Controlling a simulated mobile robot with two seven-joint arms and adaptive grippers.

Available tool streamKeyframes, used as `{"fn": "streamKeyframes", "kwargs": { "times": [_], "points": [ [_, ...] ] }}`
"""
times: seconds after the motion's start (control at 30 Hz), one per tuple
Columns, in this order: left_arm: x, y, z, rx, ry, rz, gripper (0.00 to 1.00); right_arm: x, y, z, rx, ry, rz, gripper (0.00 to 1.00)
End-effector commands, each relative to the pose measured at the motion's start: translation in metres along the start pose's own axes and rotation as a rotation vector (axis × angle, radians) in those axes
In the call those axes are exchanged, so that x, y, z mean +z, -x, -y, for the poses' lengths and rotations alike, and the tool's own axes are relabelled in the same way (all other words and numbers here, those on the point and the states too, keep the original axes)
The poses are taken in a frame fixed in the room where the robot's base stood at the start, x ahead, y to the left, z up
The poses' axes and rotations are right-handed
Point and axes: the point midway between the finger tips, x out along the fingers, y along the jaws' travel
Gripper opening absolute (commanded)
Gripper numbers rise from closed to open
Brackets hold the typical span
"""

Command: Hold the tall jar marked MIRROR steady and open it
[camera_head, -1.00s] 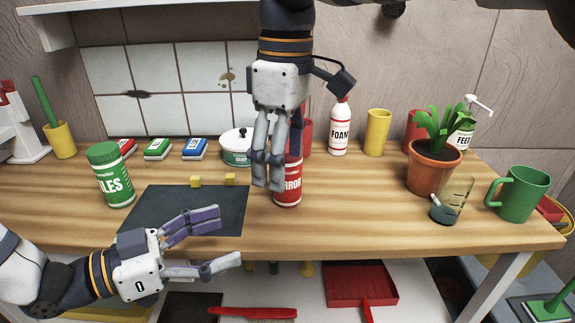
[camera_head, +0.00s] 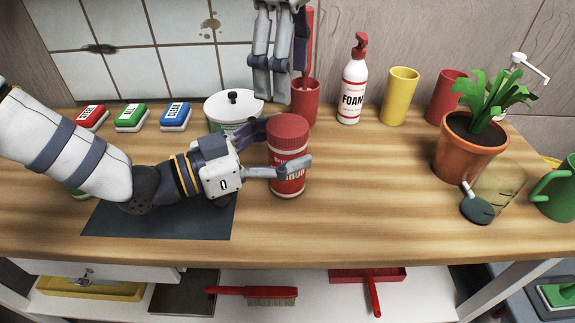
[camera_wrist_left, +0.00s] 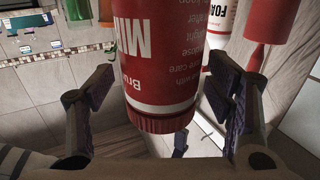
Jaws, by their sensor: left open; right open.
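The red jar (camera_head: 287,153) stands upright on the wooden worktop with its ribbed red lid (camera_head: 287,130) on. Its white lettering is partly covered in the head view; in the left wrist view the jar (camera_wrist_left: 165,60) shows the start of MIRROR upside down. My left gripper (camera_head: 272,152) is open around the jar, one finger behind it and one in front. In the left wrist view a gap shows between the jar and each finger of my left gripper (camera_wrist_left: 162,98). My right gripper (camera_head: 278,88) is open and empty, pointing down above and behind the lid.
A white pot (camera_head: 234,108) and a red cup (camera_head: 303,103) stand close behind the jar. A FOAM bottle (camera_head: 352,90), a yellow cup (camera_head: 399,97) and a potted plant (camera_head: 468,150) are to the right. A dark mat (camera_head: 160,225) lies under my left arm. The worktop right of the jar is clear.

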Motion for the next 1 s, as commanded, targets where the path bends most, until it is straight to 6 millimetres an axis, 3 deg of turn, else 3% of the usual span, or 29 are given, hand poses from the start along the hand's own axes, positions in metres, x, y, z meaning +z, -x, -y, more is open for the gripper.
{"fn": "streamKeyframes", "kwargs": {
  "times": [0.33,0.67,0.77,0.87,1.0],
  "points": [
    [-0.0001,-0.0077,-0.0002,0.000,0.001,0.000,0.73,0.0000,0.0001,0.0000,0.000,0.000,0.000,0.69],
    [-0.0001,-0.0073,-0.0001,0.000,0.001,0.000,0.01,0.0000,0.0000,0.0000,0.000,0.000,0.000,0.69],
    [-0.0001,-0.0073,-0.0001,0.000,0.001,0.000,0.00,0.0000,0.0000,0.0000,0.000,-0.017,0.000,0.69],
    [-0.0001,-0.0072,-0.0001,0.000,0.001,0.000,0.00,0.0000,0.0001,0.0001,0.001,-0.154,0.000,0.69],
    [-0.0001,-0.0072,0.0000,-0.001,0.001,0.000,0.00,0.0004,0.0005,0.0003,0.002,-0.614,0.001,0.69]
  ]
}}
